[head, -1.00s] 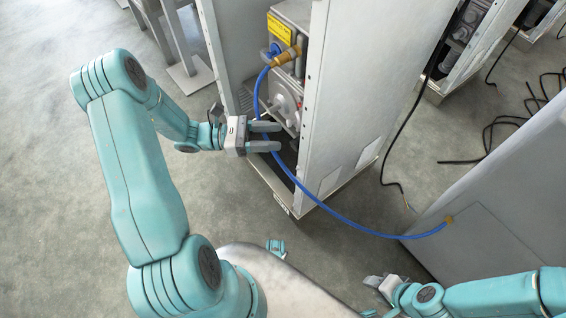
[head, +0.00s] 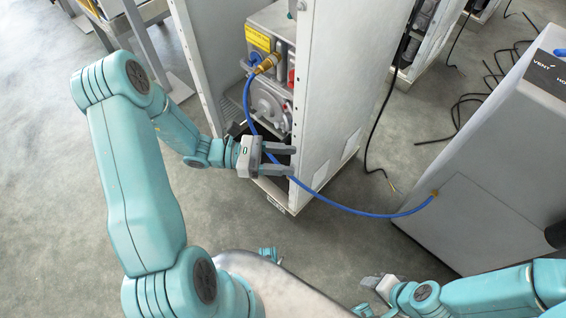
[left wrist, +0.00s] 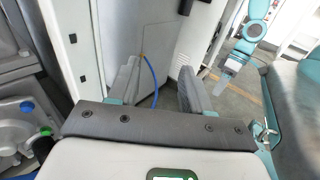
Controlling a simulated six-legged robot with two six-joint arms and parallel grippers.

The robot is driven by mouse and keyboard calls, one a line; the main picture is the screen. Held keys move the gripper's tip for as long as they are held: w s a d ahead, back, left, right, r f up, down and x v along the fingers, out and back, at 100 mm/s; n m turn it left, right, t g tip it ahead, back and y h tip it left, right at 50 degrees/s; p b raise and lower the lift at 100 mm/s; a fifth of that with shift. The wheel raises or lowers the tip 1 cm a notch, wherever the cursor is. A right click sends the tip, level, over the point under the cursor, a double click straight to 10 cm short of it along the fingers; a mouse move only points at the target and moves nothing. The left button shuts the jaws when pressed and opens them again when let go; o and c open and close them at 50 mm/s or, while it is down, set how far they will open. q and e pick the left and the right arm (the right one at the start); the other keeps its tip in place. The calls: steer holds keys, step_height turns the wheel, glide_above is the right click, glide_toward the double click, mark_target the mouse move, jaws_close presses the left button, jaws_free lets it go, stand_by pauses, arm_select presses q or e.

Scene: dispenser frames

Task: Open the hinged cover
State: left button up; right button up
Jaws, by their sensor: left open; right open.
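A tall grey dispenser frame (head: 345,90) stands ahead, its near side open on a pump unit (head: 268,100) with a yellow label. I cannot tell which part is the hinged cover. My left gripper (head: 291,159) is open and empty, at the frame's lower front edge post, below the pump unit. Its two fingers point right and show apart in the left wrist view (left wrist: 160,85), with a grey panel (left wrist: 150,35) and the blue hose beyond. Whether they touch the frame is unclear. My right gripper (head: 364,295) is open at the bottom, far from the frame.
A blue hose (head: 340,207) runs from a brass fitting on the pump unit, past my left gripper, to a grey cabinet (head: 480,180) at right. Black cables lie on the floor behind.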

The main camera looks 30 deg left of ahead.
arm_select(q)
steer(key=shift+s+d, duration=0.2)
steer(key=shift+d, duration=0.2)
arm_select(e)
steer(key=shift+s, duration=0.45)
arm_select(q)
steer(key=w+a+t, duration=0.1)
steer(key=w+a, duration=0.3)
steer(key=a, duration=0.1)
steer(key=n+t+y+b, duration=0.4)
steer(key=n+t+y, duration=0.1)
steer(key=n+t, duration=0.1)
glide_toward(285, 123)
steer(key=w+d+f+b, duration=0.1)
steer(key=w+d+b, duration=0.1)
steer(key=w, duration=0.4)
steer(key=shift+d+b, duration=0.15)
steer(key=shift+b, duration=0.25)
arm_select(e)
step_height(285, 123, down, 7)
steer(key=shift+s+a, duration=0.35)
steer(key=shift+s, duration=0.05)
arm_select(q)
steer(key=shift+s, duration=0.1)
arm_select(e)
steer(key=shift+f, duration=0.1)
